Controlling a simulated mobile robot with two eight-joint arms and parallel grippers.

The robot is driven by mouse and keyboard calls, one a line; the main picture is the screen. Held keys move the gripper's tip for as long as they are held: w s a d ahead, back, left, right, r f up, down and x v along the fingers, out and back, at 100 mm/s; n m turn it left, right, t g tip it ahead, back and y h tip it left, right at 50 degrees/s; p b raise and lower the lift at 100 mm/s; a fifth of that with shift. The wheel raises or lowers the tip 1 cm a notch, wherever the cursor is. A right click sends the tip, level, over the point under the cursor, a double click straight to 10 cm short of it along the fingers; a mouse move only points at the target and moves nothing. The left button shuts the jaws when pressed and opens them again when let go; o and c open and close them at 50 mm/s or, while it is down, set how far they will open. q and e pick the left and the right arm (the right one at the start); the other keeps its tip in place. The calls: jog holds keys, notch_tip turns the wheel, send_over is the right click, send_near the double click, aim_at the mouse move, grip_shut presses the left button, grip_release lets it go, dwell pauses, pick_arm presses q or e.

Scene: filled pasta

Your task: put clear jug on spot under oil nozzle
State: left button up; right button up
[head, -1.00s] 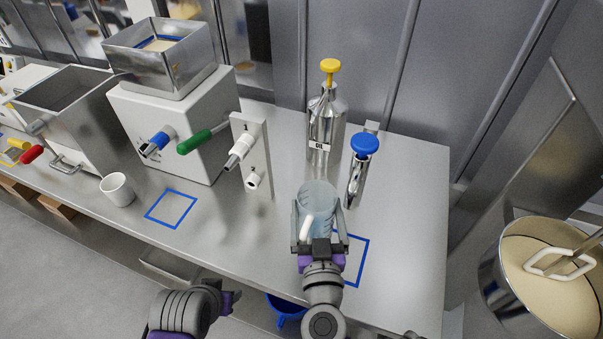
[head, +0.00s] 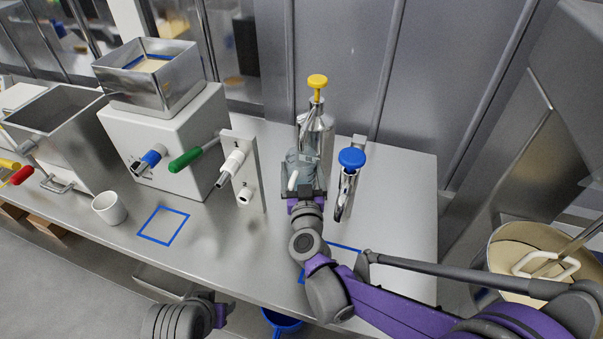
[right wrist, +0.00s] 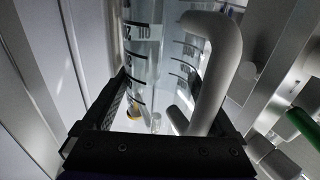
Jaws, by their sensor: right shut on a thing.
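The clear jug (head: 299,167), with a pale handle, is between the fingers of my right gripper (head: 304,188), which is shut on it. In the head view it is just in front of the steel bottle with a yellow top (head: 316,130); I cannot tell whether it touches the bottle or the counter. In the right wrist view the jug (right wrist: 145,60) shows dark markings and its thick handle. My left gripper (head: 221,314) is at the bottom, only partly in view. Which outlet is the oil nozzle is unclear.
A blue-topped steel dispenser (head: 351,160) stands close right of the jug. One blue square outline (head: 345,248) is partly hidden by my right arm; another (head: 163,225) is bare, beside a white cup (head: 109,208). White nozzles (head: 231,165) on a panel stand to the left.

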jog(key=shift+f, duration=0.8)
jog(key=shift+f, duration=0.15)
jog(key=o, duration=1.4)
